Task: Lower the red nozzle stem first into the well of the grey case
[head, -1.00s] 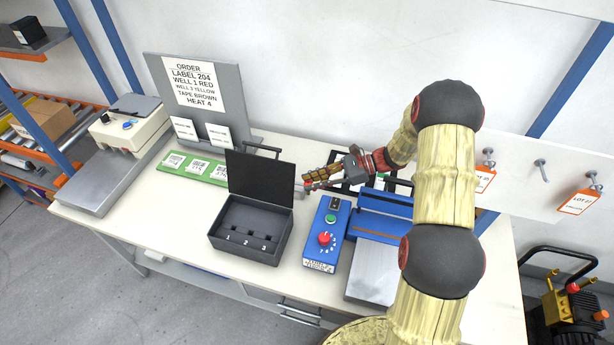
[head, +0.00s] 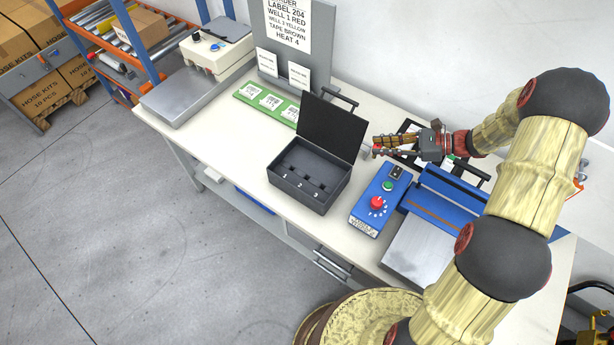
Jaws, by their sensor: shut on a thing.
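The grey case (head: 296,193) stands on the white table with its dark lid (head: 330,127) raised at the back. Its inside has small wells over the numbers 1, 2 and 3. My gripper (head: 379,146) is to the right of the lid, above the table behind the blue control box. It is shut on the red nozzle (head: 375,150), of which only a small red part shows at the fingertips. The nozzle's stem and its tilt cannot be made out.
A blue control box (head: 378,200) with a red knob stands right of the case, and a blue sealer (head: 440,205) is beyond it. A green card strip (head: 268,102) lies behind left of the case. An order board (head: 287,25) stands at the back. Table left of the case is clear.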

